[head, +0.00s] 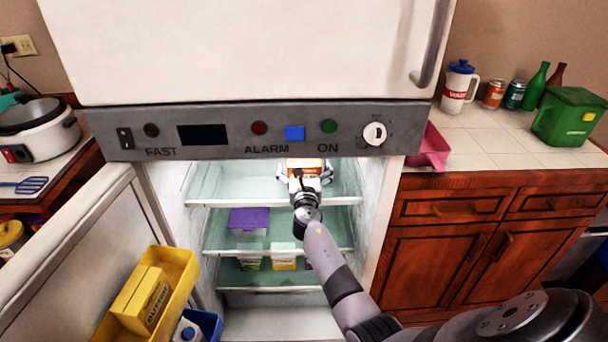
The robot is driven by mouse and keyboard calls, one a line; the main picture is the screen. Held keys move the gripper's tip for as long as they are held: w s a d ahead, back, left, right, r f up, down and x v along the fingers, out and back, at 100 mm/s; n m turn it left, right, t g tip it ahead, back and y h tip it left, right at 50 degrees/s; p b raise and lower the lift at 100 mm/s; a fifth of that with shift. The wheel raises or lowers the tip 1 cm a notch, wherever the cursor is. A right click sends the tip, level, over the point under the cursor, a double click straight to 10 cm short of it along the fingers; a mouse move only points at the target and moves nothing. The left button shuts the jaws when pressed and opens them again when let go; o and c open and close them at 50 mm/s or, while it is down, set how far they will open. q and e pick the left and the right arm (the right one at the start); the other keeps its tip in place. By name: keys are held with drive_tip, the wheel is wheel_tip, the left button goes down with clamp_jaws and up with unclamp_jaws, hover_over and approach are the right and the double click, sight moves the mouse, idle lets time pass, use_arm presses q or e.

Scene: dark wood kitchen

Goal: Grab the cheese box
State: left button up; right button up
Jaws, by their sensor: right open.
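The fridge (265,130) stands open, with its lower compartment showing. An orange and white box (305,163), which looks like the cheese box, is on the upper shelf (230,190) under the control panel. Its label is too small to read, and its lower part is hidden by my gripper. My right gripper (304,174) reaches into the compartment, open, with one finger at each side of the box. I cannot tell whether the fingers touch it. My left gripper is out of view.
Below are a purple-lidded container (249,218) and small tubs (284,263). The open door (65,245) at left holds a yellow bin (182,272) with a butter box (142,299). A counter (500,140) with a jug (459,87), cans and bottles stands right.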

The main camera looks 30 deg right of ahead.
drive_tip(key=shift+c, duration=0.4)
drive_tip(key=c, duration=1.1)
drive_tip(key=shift+c, duration=0.3)
drive_tip(key=shift+r, duration=0.15)
